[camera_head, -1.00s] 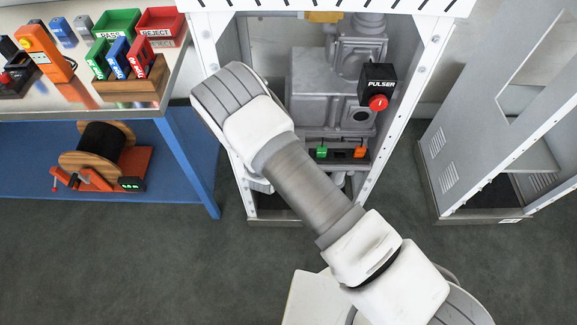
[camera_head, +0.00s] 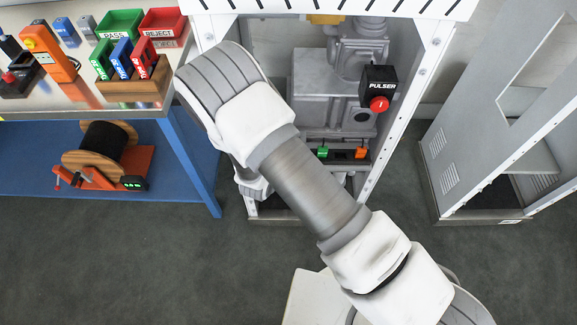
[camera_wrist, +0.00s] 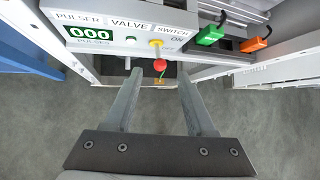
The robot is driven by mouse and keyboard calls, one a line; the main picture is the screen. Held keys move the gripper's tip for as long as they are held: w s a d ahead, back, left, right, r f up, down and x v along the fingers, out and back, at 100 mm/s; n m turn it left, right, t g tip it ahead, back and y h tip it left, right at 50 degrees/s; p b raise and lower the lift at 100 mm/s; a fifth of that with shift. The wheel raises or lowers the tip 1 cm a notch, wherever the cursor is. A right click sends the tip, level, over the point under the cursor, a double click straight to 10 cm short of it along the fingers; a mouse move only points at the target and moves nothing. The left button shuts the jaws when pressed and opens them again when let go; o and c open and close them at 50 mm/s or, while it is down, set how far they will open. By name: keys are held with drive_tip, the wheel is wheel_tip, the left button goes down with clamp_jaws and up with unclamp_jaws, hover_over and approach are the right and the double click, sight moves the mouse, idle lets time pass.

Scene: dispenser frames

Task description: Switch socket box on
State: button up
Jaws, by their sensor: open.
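In the wrist view, a white box (camera_wrist: 95,14) has a green counter reading 000 and the words PULSER, VALVE and SWITCH, with ON lettered at its right. I take it to be the socket box. A lever with a yellow base (camera_wrist: 155,44) and a red knob (camera_wrist: 160,65) sticks out of its front. My gripper (camera_wrist: 159,76) is open, its two fingers on either side of the red knob, with gaps between. I cannot tell whether a finger touches it. In the head view my arm hides the gripper and the box.
A green plug (camera_wrist: 210,34) and an orange plug (camera_wrist: 255,43) sit right of the box, in a dark strip low in the cabinet. A black PULSER box (camera_head: 378,86) with a red button hangs above. A blue workbench (camera_head: 188,165) stands left, a grey cabinet (camera_head: 448,150) right.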

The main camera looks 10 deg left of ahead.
drive_tip(key=p+v, duration=0.1)
drive_tip(key=v, duration=1)
drive_tip(key=shift+s, duration=0.15)
drive_tip(key=w+d+r+m+g+h+p, duration=0.1)
drive_tip(key=w+d+r+m+h, duration=0.15)
drive_tip(key=d+r+m, duration=0.8)
drive_tip(key=w+d+r+m+g+h+p, duration=0.15)
drive_tip(key=w+d+r+m, duration=0.25)
drive_tip(key=d+r+m, duration=0.7)
drive_tip(key=s+d+r+m+y+p, duration=0.1)
drive_tip(key=s+d+r+m+y, duration=0.1)
drive_tip(key=s+r+m, duration=0.5)
drive_tip(key=s+d+r+m+y, duration=0.3)
drive_tip(key=s+d+r+m, duration=0.2)
drive_tip(key=r, duration=0.8)
drive_tip(key=s+m, duration=0.3)
drive_tip(key=m, duration=0.2)
drive_tip(key=shift+r+p, duration=0.2)
drive_tip(key=shift+p, duration=0.2)
